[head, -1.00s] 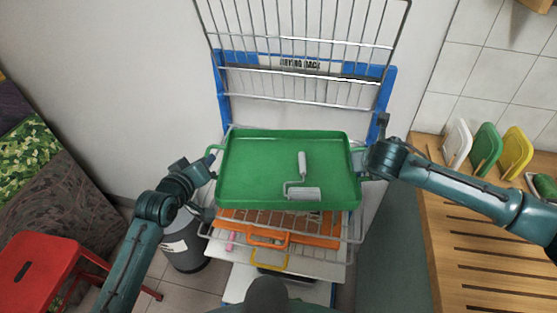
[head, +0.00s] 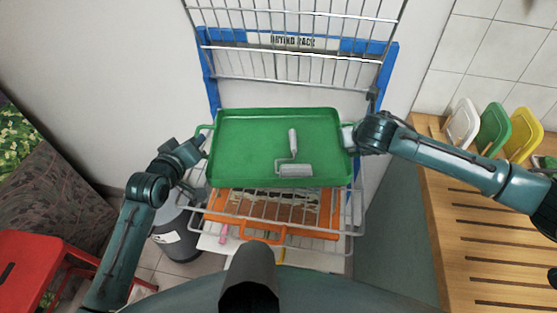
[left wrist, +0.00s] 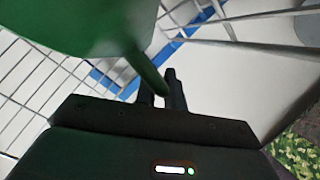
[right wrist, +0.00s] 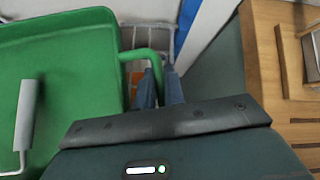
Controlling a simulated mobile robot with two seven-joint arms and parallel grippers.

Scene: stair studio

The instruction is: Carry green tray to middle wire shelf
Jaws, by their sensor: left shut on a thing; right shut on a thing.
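The green tray (head: 245,150) is held level between my two grippers in the head view, with a paint roller (head: 294,165) lying in it. My left gripper (head: 203,143) is shut on the tray's left handle; the left wrist view shows that handle (left wrist: 148,70) between the fingers. My right gripper (head: 352,138) is shut on the right handle, seen in the right wrist view (right wrist: 150,58). The drying rack (head: 390,75) has a blue frame and wire shelves. The tray is above a wire shelf (head: 350,225); the gap, if any, cannot be told.
An orange tray (head: 240,200) lies on the wire shelf below. A raised wire shelf (head: 290,65) stands behind. A slatted wooden bench (head: 450,230) with colored boards is at the right. A red stool (head: 40,255) and a grey bin (head: 175,235) are at the left.

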